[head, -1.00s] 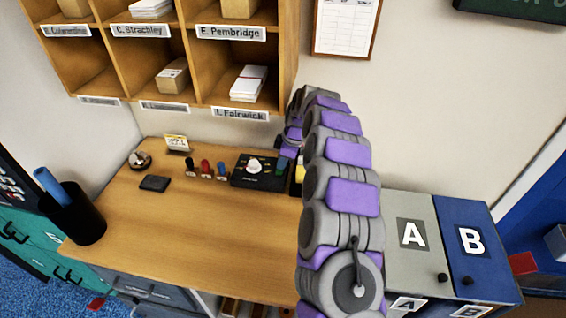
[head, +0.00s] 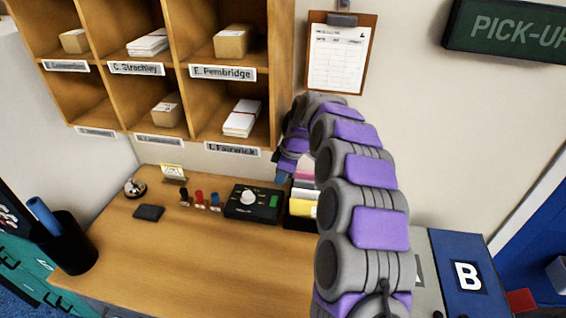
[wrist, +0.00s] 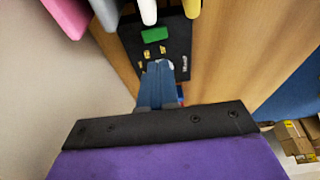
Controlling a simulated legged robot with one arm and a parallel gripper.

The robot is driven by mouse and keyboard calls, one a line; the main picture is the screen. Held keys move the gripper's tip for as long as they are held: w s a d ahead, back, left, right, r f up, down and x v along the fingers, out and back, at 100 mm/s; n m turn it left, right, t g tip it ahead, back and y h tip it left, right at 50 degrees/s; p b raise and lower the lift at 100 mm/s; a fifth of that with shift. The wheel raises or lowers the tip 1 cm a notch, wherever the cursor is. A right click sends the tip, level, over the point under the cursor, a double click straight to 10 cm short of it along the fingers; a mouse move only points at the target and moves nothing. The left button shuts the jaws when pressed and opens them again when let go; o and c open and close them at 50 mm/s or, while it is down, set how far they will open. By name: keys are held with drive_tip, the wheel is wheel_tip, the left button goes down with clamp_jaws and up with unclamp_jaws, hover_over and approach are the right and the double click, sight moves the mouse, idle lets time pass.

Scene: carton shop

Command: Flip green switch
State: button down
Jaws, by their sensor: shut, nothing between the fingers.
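A black control box (head: 240,213) with a white dial (head: 249,198) sits on the wooden counter. Its green switch (head: 273,201) is at the right end of its top face. The green switch (wrist: 155,34) also shows in the wrist view on the dark box (wrist: 178,45), just beyond my fingertips. My gripper (head: 282,175) is above and behind the switch in the head view, apparently clear of it. In the wrist view my gripper (wrist: 158,68) has its blue fingers together and empty, covering part of the box. The switch's tilt is too small to tell.
A black tray (head: 298,222) of coloured papers stands close right of the box. Red, blue and black stamps (head: 200,199) stand left of it. Wooden pigeonholes (head: 190,65) hang above. The front of the counter (head: 200,255) is clear.

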drive_tip(key=s+d+r+m, duration=0.2)
drive_tip(key=s+r, duration=0.1)
drive_tip(key=s, duration=0.5)
drive_tip(key=s+d+r+m+g, duration=0.1)
drive_tip(key=s+d+r+m, duration=0.15)
drive_tip(key=s, duration=0.45)
drive_tip(key=s+d+r+m, duration=0.2)
drive_tip(key=s+r, duration=0.2)
drive_tip(key=s, duration=0.4)
drive_tip(key=s+d+f+m+h, duration=0.1)
drive_tip(key=s+d+m, duration=0.2)
drive_tip(key=s, duration=0.5)
drive_tip(key=s+d+f+m+g+h, duration=0.1)
drive_tip(key=s+d+m, duration=0.1)
drive_tip(key=s, duration=0.7)
drive_tip(key=s+d+f+m+h, duration=0.1)
drive_tip(key=s+d+m, duration=0.2)
drive_tip(key=s, duration=0.5)
drive_tip(key=shift+s+d+f+m+g, duration=0.25)
drive_tip(key=shift+d+m+g, duration=0.1)
drive_tip(key=shift+m, duration=0.4)
drive_tip(key=shift+d, duration=0.1)
drive_tip(key=c, duration=1.8)
unclamp_jaws()
drive_tip(key=shift+c, duration=0.2)
